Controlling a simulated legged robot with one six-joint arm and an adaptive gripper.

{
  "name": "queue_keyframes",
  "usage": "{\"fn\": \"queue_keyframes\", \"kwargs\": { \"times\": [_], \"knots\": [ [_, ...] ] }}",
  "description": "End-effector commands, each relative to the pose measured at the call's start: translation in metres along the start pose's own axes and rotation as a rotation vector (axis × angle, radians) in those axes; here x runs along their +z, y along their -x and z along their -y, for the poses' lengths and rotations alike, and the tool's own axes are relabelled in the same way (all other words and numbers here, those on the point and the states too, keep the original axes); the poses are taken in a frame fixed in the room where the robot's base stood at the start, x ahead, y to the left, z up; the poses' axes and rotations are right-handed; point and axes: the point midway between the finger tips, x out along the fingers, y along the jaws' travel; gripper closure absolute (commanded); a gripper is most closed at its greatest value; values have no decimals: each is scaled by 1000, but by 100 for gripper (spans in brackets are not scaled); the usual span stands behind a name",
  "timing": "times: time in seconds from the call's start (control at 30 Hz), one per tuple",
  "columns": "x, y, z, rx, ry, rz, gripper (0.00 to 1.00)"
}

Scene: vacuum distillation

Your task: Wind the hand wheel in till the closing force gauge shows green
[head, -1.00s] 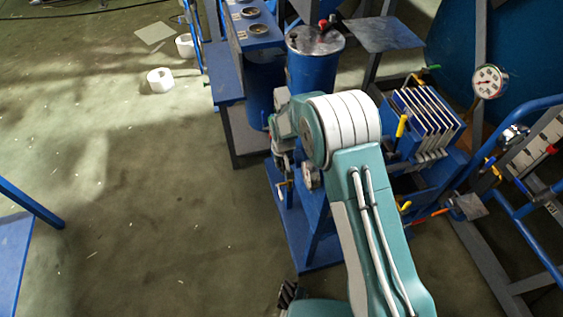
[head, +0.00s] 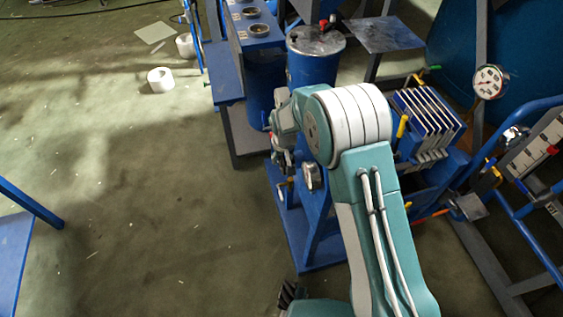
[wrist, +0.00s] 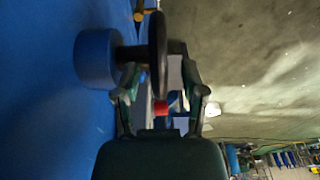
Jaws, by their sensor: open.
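In the wrist view the hand wheel (wrist: 157,54) is a dark disc seen nearly edge-on. A dark shaft joins it to a blue round housing (wrist: 96,59) on its left. My gripper (wrist: 162,84) is open, with one finger on each side of the wheel's near rim. I cannot tell whether either finger touches it. A small red part (wrist: 161,108) shows between the fingers. In the head view the wheel cannot be made out beside my arm. A round white dial gauge (head: 490,82) stands at the right; I cannot tell whether it is the closing force gauge, and its reading is too small.
A blue drum (head: 315,65) stands behind my arm, with a filter-like stack of plates (head: 428,112) to its right. Blue rails (head: 520,225) crowd the right side. The floor at left is mostly open, with a white roll (head: 160,80) on it.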

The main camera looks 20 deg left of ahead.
Motion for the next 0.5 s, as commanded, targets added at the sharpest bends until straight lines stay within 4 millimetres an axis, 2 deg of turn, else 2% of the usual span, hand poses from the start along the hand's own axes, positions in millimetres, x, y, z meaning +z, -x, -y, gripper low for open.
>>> {"fn": "queue_keyframes", "kwargs": {
  "times": [0.1,0.3,0.5],
  "knots": [
    [-2,28,0,0,1,-4,46],
    [-2,66,1,0,1,-1,46],
    [-1,85,1,1,1,1,46]
  ]
}}
